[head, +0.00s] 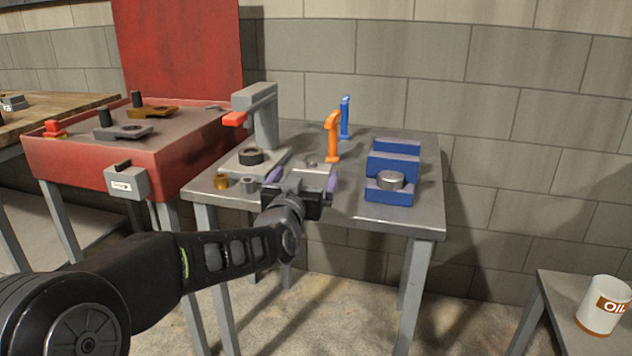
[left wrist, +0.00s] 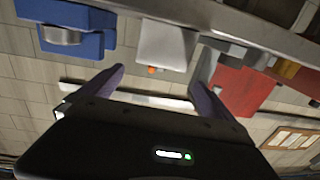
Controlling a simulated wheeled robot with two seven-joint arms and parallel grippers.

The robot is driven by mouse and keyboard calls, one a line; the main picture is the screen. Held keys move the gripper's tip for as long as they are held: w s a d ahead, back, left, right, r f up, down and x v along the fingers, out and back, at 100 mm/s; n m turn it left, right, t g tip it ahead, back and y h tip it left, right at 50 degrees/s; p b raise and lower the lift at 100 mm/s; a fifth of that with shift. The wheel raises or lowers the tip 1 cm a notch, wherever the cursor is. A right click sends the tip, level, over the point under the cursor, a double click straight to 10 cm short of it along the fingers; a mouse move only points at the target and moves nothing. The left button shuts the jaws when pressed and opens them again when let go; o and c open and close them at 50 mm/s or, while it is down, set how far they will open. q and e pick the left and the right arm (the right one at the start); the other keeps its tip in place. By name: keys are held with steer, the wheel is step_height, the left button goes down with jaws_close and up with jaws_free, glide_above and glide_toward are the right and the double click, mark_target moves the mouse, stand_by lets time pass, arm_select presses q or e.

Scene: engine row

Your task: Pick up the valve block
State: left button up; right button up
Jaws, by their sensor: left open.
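A pale grey block (left wrist: 166,44), which I take to be the valve block, stands on the grey metal table just beyond my left fingertips in the left wrist view. In the head view its grey top (head: 309,178) shows behind the gripper, and its lower part is hidden. My left gripper (head: 302,181) is open and empty, its purple fingers spread; it also shows in the left wrist view (left wrist: 158,78). The block lies ahead, roughly between the finger lines, apart from the fingers. My right gripper is out of view.
The metal table (head: 388,215) also holds a blue stepped block (head: 393,160) with a silver cylinder, orange (head: 333,135) and blue (head: 345,115) handled tools, and a grey press (head: 264,118). A red tub (head: 95,160) stands left. An oil can (head: 604,305) is at right.

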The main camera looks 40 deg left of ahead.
mark_target(311, 165)
arm_select(q)
steer(key=shift+x, duration=1.25)
steer(key=shift+x, duration=2.6)
steer(key=c, duration=1.9)
steer(key=shift+r+p, duration=1.9)
steer(key=shift+r, duration=3.3)
steer(key=shift+c, duration=0.5)
